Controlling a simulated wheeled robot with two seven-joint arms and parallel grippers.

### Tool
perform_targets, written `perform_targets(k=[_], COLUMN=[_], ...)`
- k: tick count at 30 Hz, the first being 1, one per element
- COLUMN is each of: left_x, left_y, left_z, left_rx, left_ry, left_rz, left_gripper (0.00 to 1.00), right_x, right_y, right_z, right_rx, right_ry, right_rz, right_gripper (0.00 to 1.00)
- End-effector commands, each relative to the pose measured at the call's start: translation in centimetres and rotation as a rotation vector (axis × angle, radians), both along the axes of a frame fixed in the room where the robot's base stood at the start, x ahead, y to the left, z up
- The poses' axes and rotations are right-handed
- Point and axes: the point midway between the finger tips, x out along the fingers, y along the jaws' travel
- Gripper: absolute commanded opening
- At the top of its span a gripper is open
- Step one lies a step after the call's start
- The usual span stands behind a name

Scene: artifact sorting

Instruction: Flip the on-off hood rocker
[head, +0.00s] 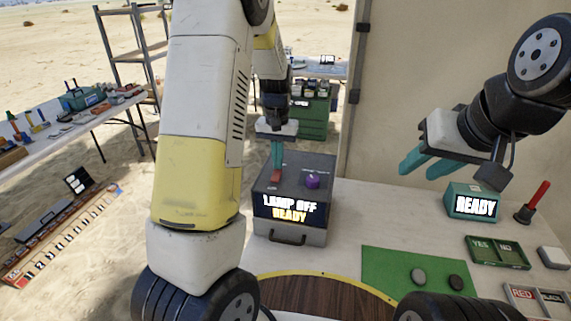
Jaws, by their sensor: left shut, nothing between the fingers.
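The dark grey hood box (325,188) stands on the pale table, its front display (290,209) reading "LAMP OFF READY". A red rocker (276,177) sits at the left of its top, and a purple knob (312,181) sits to the right. My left gripper (277,168) points down with its teal fingers shut and empty. Its tips are at the red rocker and partly cover it; I cannot tell whether they touch. My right gripper (421,170) hangs above the table at the right, its teal fingers apart and empty.
A teal box (473,203) reading "READY" stands at the right, near a red-handled tool (533,203). A green YES/NO tray (497,252) and a green mat (380,272) with stones lie in front. A beige panel (420,60) rises behind. A side table (70,130) stands at the left.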

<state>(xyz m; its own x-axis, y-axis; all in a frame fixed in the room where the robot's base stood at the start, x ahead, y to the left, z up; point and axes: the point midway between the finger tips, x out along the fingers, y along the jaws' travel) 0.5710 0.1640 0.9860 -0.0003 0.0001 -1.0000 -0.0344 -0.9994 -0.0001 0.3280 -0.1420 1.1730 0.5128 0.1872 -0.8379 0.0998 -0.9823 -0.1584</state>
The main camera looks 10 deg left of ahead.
Motion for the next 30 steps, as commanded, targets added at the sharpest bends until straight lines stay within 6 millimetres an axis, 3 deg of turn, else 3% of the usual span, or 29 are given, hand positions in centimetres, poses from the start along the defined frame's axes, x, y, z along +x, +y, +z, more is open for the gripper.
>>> perform_targets(k=[19, 30], left_x=[0.0, 0.1], left_y=[0.0, 0.0], left_z=[-0.8, 1.8], left_rx=[0.0, 0.0], left_ry=[0.0, -0.003], left_rz=[0.0, -0.001], left_gripper=[0.0, 0.0], right_x=[0.0, 0.0], right_y=[0.0, 0.0], right_z=[0.0, 0.0], right_rx=[0.0, 0.0], right_ry=[0.0, 0.0], right_rz=[0.0, 0.0], right_gripper=[0.36, 0.36])
